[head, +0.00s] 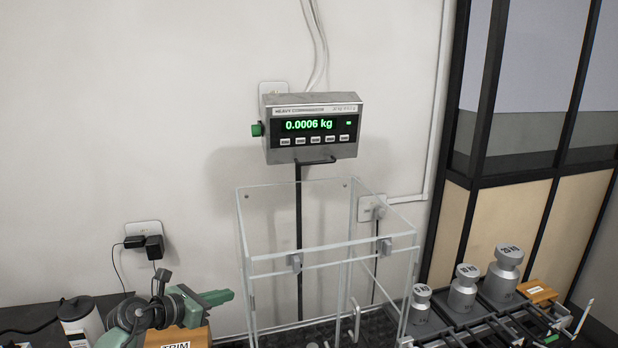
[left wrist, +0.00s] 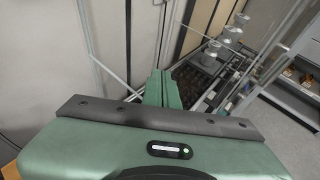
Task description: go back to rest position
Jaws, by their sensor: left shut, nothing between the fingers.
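My left gripper (head: 217,297) shows at the lower left of the head view, with a green finger pointing right, just left of the clear glass case (head: 330,249). In the left wrist view its two green fingers (left wrist: 160,86) are pressed together, with nothing between them. It appears apart from the case, though the exact gap is hard to tell. My right gripper is in neither view.
A scale display (head: 312,127) above the case reads 0.0006 kg. Several grey weights (head: 463,290) stand on a dark rack at the right. A white canister (head: 80,318) stands at the far left. A wooden block marked TRIM (head: 180,338) sits beneath my left arm.

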